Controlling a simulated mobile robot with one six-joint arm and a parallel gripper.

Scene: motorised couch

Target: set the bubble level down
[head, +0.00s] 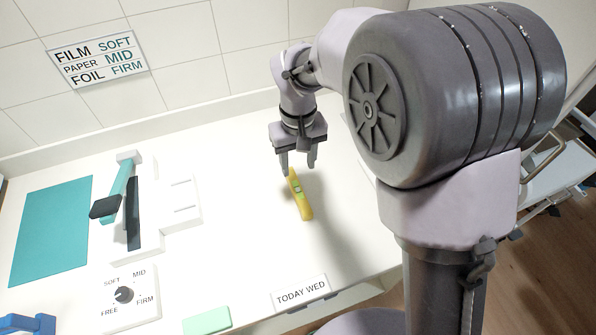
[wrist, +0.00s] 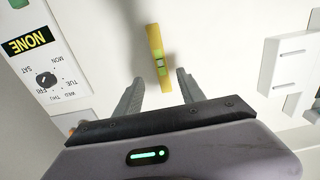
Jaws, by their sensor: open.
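The bubble level (head: 300,196) is a yellow bar with a green vial. In the head view it lies on the white worktop (head: 240,232), right of the middle of the bench. My gripper (head: 299,168) is open just above its far end. In the wrist view the bubble level (wrist: 157,52) lies ahead of the fingers of my gripper (wrist: 160,92), roughly between their lines. Nothing is held. The fingertips look clear of the bar; the exact gap above the worktop cannot be told.
Left are a teal mat (head: 52,230), a device with a teal arm (head: 122,202) and a dial box (head: 124,296). A "TODAY WED" sign (head: 301,293) and a green block (head: 207,320) are at the front. The worktop around the level is clear.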

